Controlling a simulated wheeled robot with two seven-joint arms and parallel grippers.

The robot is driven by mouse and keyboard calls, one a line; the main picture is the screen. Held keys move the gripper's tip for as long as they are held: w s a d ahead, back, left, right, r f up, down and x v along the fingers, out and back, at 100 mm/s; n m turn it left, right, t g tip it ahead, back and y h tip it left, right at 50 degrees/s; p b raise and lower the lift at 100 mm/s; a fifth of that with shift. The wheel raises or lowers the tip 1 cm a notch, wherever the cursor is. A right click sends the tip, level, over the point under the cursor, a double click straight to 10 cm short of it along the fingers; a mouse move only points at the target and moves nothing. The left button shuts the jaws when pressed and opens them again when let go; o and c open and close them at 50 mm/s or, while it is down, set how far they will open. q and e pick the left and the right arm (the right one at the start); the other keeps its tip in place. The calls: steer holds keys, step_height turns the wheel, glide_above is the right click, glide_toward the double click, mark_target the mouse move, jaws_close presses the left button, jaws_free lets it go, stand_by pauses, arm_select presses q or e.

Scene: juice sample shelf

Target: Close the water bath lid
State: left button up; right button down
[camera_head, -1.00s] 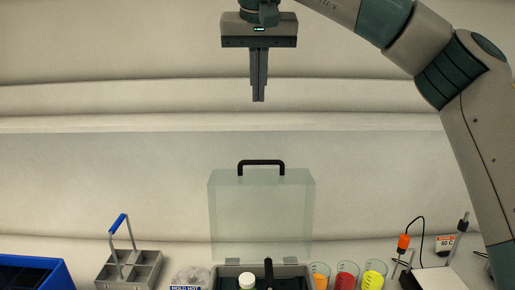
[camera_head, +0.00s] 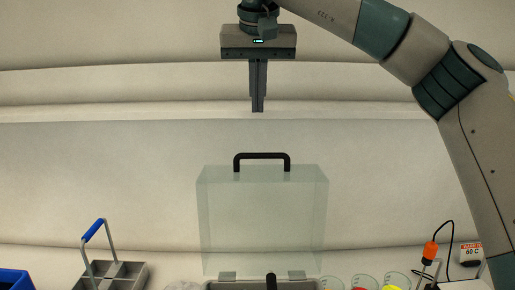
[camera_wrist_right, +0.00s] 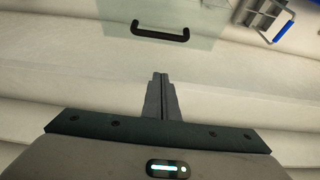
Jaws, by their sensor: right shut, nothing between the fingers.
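The water bath lid (camera_head: 262,220) is a clear panel standing upright, hinged at its bottom edge to the grey water bath (camera_head: 240,286), so the bath is open. A black handle (camera_head: 262,156) sits on the lid's top edge. The lid (camera_wrist_right: 165,18) and its handle (camera_wrist_right: 160,34) also show in the right wrist view. My right gripper (camera_head: 257,110) points down above the handle, shut and empty, apart from it. In the right wrist view its fingers (camera_wrist_right: 161,76) are together. Most of the bath is cut off by the lower edge. My left gripper is not in view.
A grey divided carrier with a blue handle (camera_head: 93,230) stands left of the bath, with a blue bin (camera_head: 14,282) farther left. Several beakers (camera_head: 363,283) stand close on the right. An orange-topped probe (camera_head: 430,251) and a 60 C sign (camera_head: 471,252) are at far right.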

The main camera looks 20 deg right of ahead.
steer(key=p, duration=0.4)
glide_above(258, 169)
steer(key=w, duration=0.1)
steer(key=f, duration=0.9)
steer(key=shift+w+d, duration=0.1)
steer(key=shift+d, duration=0.1)
steer(key=shift+s+a+p, duration=0.2)
steer(key=shift+s+p, duration=0.15)
steer(key=shift+s, duration=0.2)
steer(key=shift+f, duration=0.2)
